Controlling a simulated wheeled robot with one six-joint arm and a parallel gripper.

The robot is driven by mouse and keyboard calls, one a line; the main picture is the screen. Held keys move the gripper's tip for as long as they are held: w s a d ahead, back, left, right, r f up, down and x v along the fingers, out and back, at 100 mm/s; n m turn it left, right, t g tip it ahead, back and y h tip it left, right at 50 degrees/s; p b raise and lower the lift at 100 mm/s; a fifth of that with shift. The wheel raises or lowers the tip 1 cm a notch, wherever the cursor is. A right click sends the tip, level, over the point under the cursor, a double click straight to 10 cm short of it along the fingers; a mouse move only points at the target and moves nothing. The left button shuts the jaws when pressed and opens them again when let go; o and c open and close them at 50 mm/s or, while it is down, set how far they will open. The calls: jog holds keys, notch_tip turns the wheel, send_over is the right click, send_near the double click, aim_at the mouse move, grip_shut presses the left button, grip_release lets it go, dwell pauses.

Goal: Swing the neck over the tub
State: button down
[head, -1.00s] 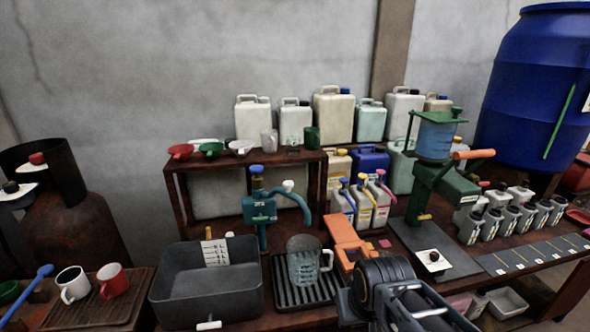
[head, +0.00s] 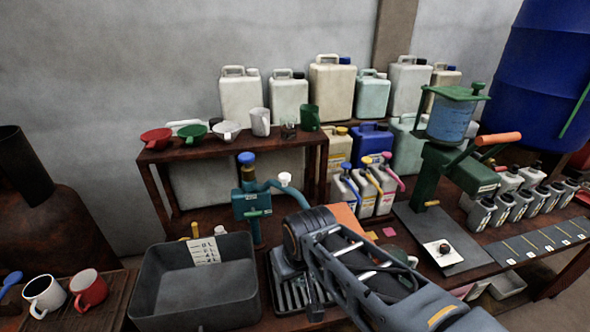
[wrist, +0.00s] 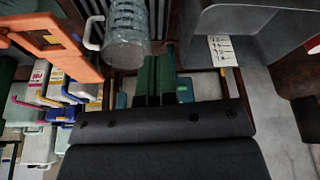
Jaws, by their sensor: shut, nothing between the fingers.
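The teal dispenser (head: 252,203) with a blue cap stands behind the drip rack. Its curved teal neck (head: 290,188) reaches out to the right, away from the tub. The dark grey tub (head: 160,292) stands to the left, with a white scale card (head: 204,251) on its back wall; part of it shows at the upper right of the wrist view (wrist: 262,22). My gripper (wrist: 157,58) is shut and empty, its green fingers together in the wrist view. In the head view my wrist hides the fingers, in front of the neck and right of the tub.
A clear jug (wrist: 127,32) stands on the ribbed drip rack (head: 288,296), close to my fingers in the wrist view. An orange device (wrist: 52,42) is beside it. Small coloured-neck bottles (head: 368,190) and a green press (head: 440,185) stand to the right. Mugs (head: 88,288) are at far left.

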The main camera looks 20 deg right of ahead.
jog(key=w+d+r+n+y+p, duration=0.1)
jog(key=w+d+r+y, duration=0.5)
jog(key=w+d+r, duration=1.1)
jog(key=d+n, duration=0.1)
jog(key=d, duration=0.1)
jog(key=shift+w+d+r+t, duration=0.15)
jog(key=shift+w+d+t, duration=0.15)
jog(key=shift+d, duration=0.05)
jog(key=w+a+f+p, duration=0.1)
jog(key=w+a+f, duration=0.2)
jog(key=a+f, duration=0.5)
jog(key=shift+a, duration=0.55)
